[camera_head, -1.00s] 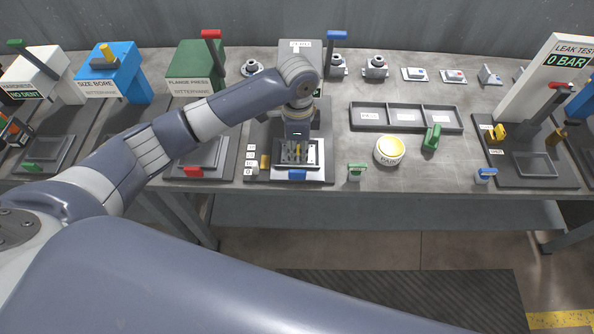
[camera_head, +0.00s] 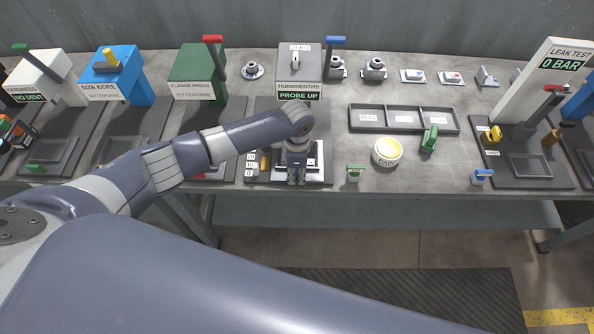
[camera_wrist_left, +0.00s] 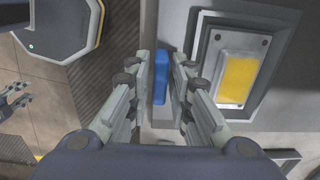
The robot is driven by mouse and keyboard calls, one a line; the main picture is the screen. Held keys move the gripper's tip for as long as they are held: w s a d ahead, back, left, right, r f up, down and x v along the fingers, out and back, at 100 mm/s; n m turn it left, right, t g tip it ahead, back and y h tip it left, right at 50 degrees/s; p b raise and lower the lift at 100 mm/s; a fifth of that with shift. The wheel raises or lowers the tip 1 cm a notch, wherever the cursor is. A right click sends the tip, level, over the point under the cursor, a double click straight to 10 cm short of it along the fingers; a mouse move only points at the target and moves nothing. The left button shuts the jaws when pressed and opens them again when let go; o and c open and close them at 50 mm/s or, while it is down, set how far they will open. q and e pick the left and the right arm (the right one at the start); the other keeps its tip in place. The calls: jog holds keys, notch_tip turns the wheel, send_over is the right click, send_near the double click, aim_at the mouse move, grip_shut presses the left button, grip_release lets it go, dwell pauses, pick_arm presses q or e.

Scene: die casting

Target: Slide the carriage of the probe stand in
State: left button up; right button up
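The probe stand (camera_head: 299,62) is a grey block with a dial and a "PROBE UP" sign. Its pale carriage (camera_head: 318,160) lies at the front of its dark base, partly hidden by my left gripper. My left gripper (camera_head: 297,183) points down over the carriage's front edge. In the left wrist view, the carriage (camera_wrist_left: 204,52) bears a grey plate with a yellow patch (camera_wrist_left: 240,78). The blue handle (camera_wrist_left: 160,76) stands between the open left fingers (camera_wrist_left: 162,62), with gaps visible at its sides. My right gripper (camera_wrist_left: 17,100) shows small at the wrist view's left edge, fingers apart.
Numbered blocks (camera_head: 250,165) sit left of the carriage. The green flange press (camera_head: 197,75) stands to the left. Floor is open before the bench.

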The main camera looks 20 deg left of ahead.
pick_arm(q)
jog(key=shift+c, duration=0.6)
grip_shut()
jog(key=w+b, duration=0.2)
jog(key=w+a+b, duration=0.1)
jog(key=w+b, duration=0.1)
jog(key=w, duration=0.1)
jog(key=w+a+b, duration=0.1)
jog(key=w+b, duration=0.2)
jog(key=shift+w+a+f, duration=0.2)
jog(key=shift+w+r, duration=0.2)
jog(key=shift+w, duration=0.15)
jog(key=shift+w+a, duration=0.1)
jog(key=shift+o, duration=0.6)
grip_release()
